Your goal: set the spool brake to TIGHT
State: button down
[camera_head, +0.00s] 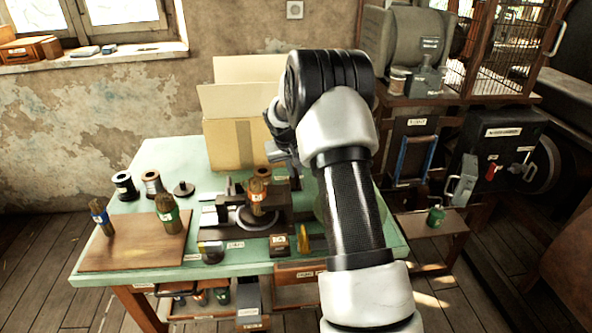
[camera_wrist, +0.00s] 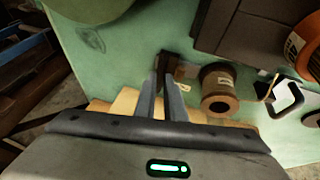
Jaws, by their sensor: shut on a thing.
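In the wrist view, my gripper (camera_wrist: 163,84) points down at the green table, its two fingers close together. They are shut on a small dark brown piece (camera_wrist: 166,62), which I take to be the lever of the spool brake. A brown spool (camera_wrist: 219,86) stands just right of the fingers, apart from them. A small pale tag (camera_wrist: 184,88) lies between; its writing is too small to read. In the head view, my gripper (camera_head: 281,152) is in front of the cardboard box, and my arm hides most of the brake area. The brake's setting cannot be read.
The green table (camera_head: 225,268) holds the dark press (camera_head: 215,215), a wooden board (camera_head: 110,253) with brush-like tools, and several spools at the left. A cardboard box (camera_head: 222,152) stands at the back. A shelf unit (camera_head: 420,100) stands to the right.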

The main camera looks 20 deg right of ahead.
jog(key=a, duration=0.2)
jog(key=w+a+b, duration=0.1)
jog(key=a, duration=0.1)
jog(key=shift+w+a, duration=0.15)
jog(key=shift+a, duration=0.1)
jog(key=c, duration=1.8)
grip_release()
jog(key=shift+a, duration=0.15)
jog(key=shift+c, duration=0.2)
jog(key=shift+r, duration=0.1)
jog(key=v, duration=1.7)
jog(key=shift+p, duration=0.4)
jog(key=shift+r, duration=0.1)
